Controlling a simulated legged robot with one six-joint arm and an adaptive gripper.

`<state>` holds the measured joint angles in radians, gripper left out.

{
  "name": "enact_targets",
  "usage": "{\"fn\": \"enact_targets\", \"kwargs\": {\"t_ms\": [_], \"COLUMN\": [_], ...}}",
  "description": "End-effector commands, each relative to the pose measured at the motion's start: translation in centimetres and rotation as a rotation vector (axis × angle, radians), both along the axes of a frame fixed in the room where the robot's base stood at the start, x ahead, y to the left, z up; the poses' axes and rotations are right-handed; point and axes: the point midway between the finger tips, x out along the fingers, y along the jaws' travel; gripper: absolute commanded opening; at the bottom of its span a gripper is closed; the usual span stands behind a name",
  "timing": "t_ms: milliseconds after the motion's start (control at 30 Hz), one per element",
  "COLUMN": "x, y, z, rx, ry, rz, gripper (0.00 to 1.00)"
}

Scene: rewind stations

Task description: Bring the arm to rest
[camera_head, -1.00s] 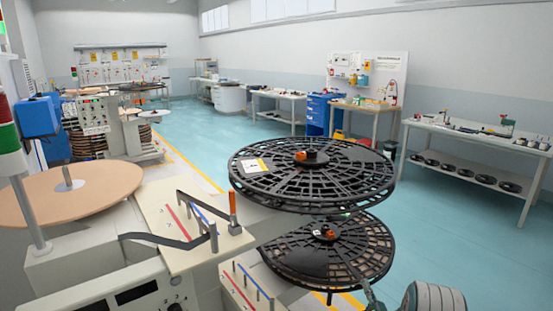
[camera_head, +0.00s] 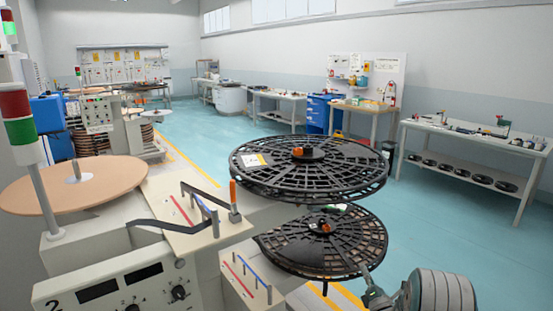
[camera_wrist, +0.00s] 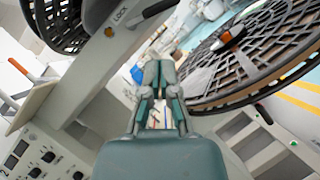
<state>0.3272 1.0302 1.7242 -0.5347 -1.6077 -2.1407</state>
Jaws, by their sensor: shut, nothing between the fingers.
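My gripper shows in the wrist view (camera_wrist: 158,68) with its two grey-green fingers together and nothing between them. In the head view my gripper (camera_head: 368,283) is partly visible at the lower right, close to the near right rim of the lower black reel (camera_head: 335,262); I cannot tell whether they touch. The upper black reel (camera_head: 300,180), with an orange knob at its hub, sits above it. In the wrist view one black reel (camera_wrist: 262,60) fills the right side and another (camera_wrist: 60,22) shows at upper left.
The machine's control panel (camera_head: 115,290) and a tan disc (camera_head: 75,190) stand at left, beside a signal tower (camera_head: 20,125). Black guide arms cross the cream plate (camera_head: 180,235). A workbench (camera_head: 470,140) stands at far right. The teal floor (camera_head: 450,215) between is clear.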

Motion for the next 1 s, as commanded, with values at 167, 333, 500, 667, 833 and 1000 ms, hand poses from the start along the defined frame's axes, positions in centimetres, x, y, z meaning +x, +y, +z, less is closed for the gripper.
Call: {"fn": "enact_targets", "kwargs": {"t_ms": [167,333,500,667,833,1000], "x": [1.0,1.5,0.6,-1.5,-5.1,-9.9], "y": [0.4,1.0,1.8,2.6,3.5,4.7], "z": [3.1,7.2,11.5,14.9,17.9,20.0], "rx": [0.077,0.212,0.405,0.608,0.842,1.092], "ry": [0.096,0.237,0.398,0.531,0.653,0.755], "rz": [0.002,-0.014,-0.056,-0.114,-0.192,-0.283], "gripper": [0.00,0.00,0.00,0.00,0.00,0.00]}}
